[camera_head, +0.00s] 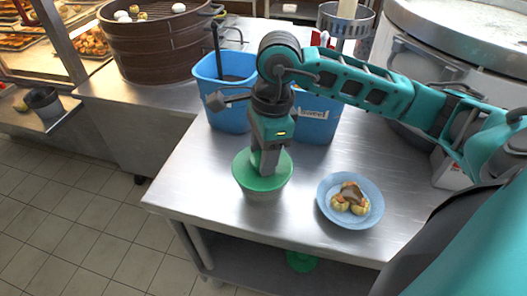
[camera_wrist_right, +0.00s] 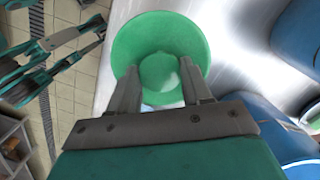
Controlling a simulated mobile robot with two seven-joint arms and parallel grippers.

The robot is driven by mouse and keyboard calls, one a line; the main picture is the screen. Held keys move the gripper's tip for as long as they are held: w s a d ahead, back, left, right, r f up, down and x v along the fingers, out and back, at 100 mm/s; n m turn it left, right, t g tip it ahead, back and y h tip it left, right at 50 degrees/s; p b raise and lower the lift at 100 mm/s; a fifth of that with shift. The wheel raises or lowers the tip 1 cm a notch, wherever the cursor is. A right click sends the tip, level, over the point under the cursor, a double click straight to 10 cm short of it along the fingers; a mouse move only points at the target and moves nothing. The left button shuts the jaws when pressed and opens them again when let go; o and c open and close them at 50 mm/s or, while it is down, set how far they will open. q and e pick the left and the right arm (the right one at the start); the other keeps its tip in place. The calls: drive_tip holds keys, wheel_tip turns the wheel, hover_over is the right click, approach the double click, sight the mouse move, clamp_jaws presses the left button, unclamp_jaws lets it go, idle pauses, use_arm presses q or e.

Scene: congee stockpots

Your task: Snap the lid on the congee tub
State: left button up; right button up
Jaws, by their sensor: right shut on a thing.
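The congee tub (camera_head: 264,194) stands on the steel table near its front left edge, with the round green lid (camera_head: 243,172) over its mouth. The lid also fills the upper middle of the right wrist view (camera_wrist_right: 160,27). My right gripper (camera_head: 264,172) points down onto the middle of the lid. In the wrist view its two fingers (camera_wrist_right: 163,88) are on either side of the lid's raised green centre, shut on it. The lid hides the tub's rim, so I cannot tell whether it is seated all round.
A blue plate (camera_head: 328,209) with several yellow-brown pieces is right of the tub. Blue bins (camera_head: 226,115) stand behind my right gripper. A large steamer (camera_head: 150,50) is at the back left. A green object (camera_head: 302,261) is below the table.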

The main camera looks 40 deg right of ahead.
idle(0.4)
drive_tip(key=shift+f+b, duration=0.15)
drive_tip(key=shift+b, duration=0.4)
idle(0.8)
idle(0.7)
idle(0.4)
drive_tip(key=o, duration=1.5)
